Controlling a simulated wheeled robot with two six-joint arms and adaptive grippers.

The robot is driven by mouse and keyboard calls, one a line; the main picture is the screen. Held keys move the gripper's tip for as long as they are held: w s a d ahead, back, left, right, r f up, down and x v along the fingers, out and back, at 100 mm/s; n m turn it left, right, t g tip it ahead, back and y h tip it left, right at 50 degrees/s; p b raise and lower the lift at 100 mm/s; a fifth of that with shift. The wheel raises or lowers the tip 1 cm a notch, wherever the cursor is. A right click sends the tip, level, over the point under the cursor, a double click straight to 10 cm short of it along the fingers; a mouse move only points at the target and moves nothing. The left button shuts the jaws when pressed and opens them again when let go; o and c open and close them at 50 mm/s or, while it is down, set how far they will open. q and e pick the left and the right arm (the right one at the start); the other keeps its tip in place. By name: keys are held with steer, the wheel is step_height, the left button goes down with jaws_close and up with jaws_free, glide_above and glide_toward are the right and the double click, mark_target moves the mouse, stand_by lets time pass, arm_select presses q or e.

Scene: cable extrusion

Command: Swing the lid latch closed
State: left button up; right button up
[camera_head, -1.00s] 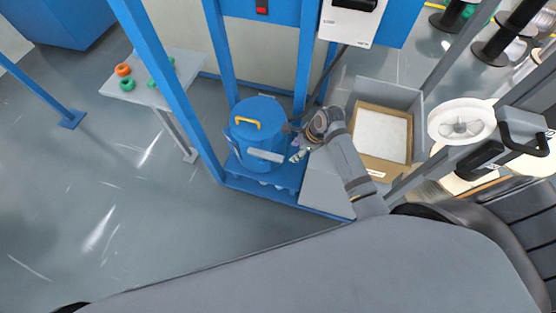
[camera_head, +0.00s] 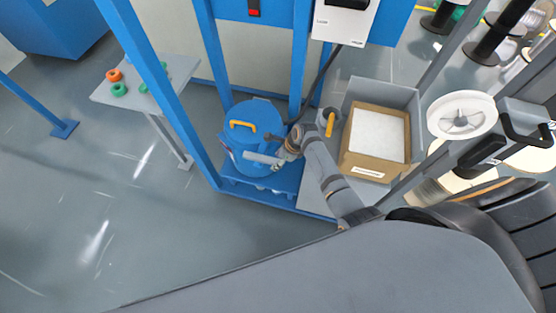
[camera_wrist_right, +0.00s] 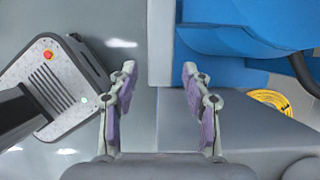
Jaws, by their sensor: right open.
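A blue drum (camera_head: 248,165) with a round blue lid (camera_head: 256,114) and a yellow lid handle (camera_head: 243,125) stands in the blue frame. A light grey latch bar (camera_head: 258,158) sticks out across the front of the drum. My right gripper (camera_head: 278,163) is close to the right end of this bar. In the right wrist view, the open fingers of my right gripper (camera_wrist_right: 158,80) point at the drum, and the grey bar (camera_wrist_right: 161,45) lies between their tips, with visible gaps. I cannot tell its depth. The blue drum (camera_wrist_right: 240,25) fills the upper right there. My left gripper is out of view.
Blue posts (camera_head: 150,90) rise left of the drum. A grey bin with a cardboard box (camera_head: 378,170) stands to the right, beside a yellow-handled tool (camera_head: 329,124). A small table (camera_head: 180,75) with orange and green rings stands at left. The floor left of the drum is free.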

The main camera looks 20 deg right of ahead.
steer(key=shift+c, duration=0.3)
jaws_close()
stand_by(0.3)
